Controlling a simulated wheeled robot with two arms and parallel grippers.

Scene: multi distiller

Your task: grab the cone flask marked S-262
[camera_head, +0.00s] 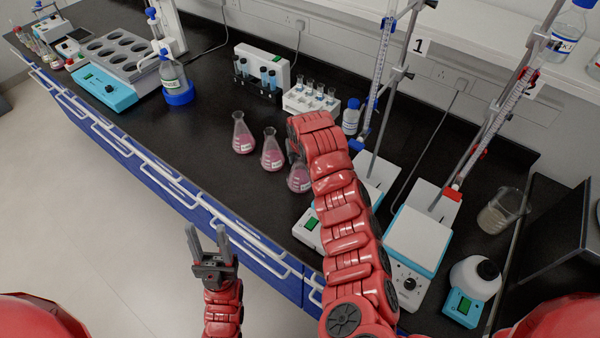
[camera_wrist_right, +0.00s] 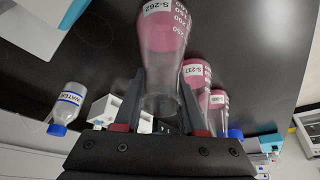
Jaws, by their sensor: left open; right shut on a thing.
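The cone flask marked S-262 (camera_wrist_right: 165,35) holds pink liquid. In the right wrist view its clear neck is between the two fingers of my right gripper (camera_wrist_right: 160,88), which is shut on it. In the head view this flask (camera_head: 298,180) is at the bench's middle, partly covered by my right arm, which also hides most of that gripper. I cannot tell whether its base touches the bench. Two similar pink flasks stand beside it: the middle one (camera_head: 271,152), labelled S-237 in the wrist view (camera_wrist_right: 197,80), and the far one (camera_head: 243,135). My left gripper (camera_head: 206,230) is open and empty, in front of the bench.
Behind the flasks are a white tube rack (camera_head: 299,101) and a small bottle (camera_head: 351,117). To the right are burette stands, a stirrer (camera_head: 418,238) and a beaker (camera_head: 502,211). A water bath (camera_head: 113,70) is at the left. The bench (camera_head: 190,137) left of the flasks is clear.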

